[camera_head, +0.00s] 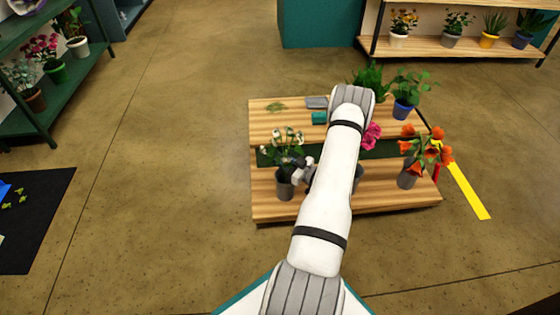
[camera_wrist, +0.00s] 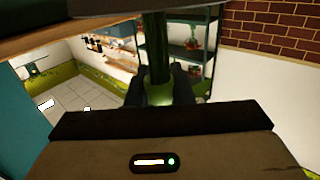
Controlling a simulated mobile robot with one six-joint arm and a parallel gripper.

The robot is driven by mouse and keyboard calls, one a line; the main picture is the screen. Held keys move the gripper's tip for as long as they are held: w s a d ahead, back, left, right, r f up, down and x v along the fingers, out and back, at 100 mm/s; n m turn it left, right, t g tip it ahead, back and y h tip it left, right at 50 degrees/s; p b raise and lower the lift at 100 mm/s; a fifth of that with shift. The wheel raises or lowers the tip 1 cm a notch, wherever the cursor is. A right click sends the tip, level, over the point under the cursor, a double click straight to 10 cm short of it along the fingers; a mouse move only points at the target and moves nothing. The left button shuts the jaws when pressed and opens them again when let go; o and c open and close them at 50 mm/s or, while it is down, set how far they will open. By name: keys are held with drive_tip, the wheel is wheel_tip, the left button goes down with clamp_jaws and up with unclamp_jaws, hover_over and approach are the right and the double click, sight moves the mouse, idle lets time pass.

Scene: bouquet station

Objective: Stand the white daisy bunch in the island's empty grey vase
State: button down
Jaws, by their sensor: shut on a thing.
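The white daisy bunch (camera_head: 288,140) is upright at the left of the wooden island (camera_head: 262,213). Its stems run down to a grey vase (camera_head: 285,189) at the island's front left. I cannot tell whether the stem ends are inside the vase or just over its mouth. My gripper (camera_head: 297,168) reaches in from the right, level with the stems just above the vase rim. In the wrist view, green stems (camera_wrist: 155,55) stand between the dark fingers, and my gripper (camera_wrist: 158,92) is shut on them.
Orange flowers (camera_head: 425,150) stand in another grey vase (camera_head: 408,177) at the right. Pink flowers (camera_head: 371,136) show beside my arm, which hides most of their vase. A blue pot plant (camera_head: 404,106) stands at the back right. The island's left edge is close to the daisies.

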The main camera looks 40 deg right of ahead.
drive_tip(key=shift+f, duration=0.35)
idle(0.4)
drive_tip(key=c, duration=1.2)
unclamp_jaws()
drive_tip(key=p+v, duration=0.2)
drive_tip(key=v, duration=0.5)
drive_tip(key=shift+s+d, duration=0.15)
drive_tip(key=shift+s, duration=0.2)
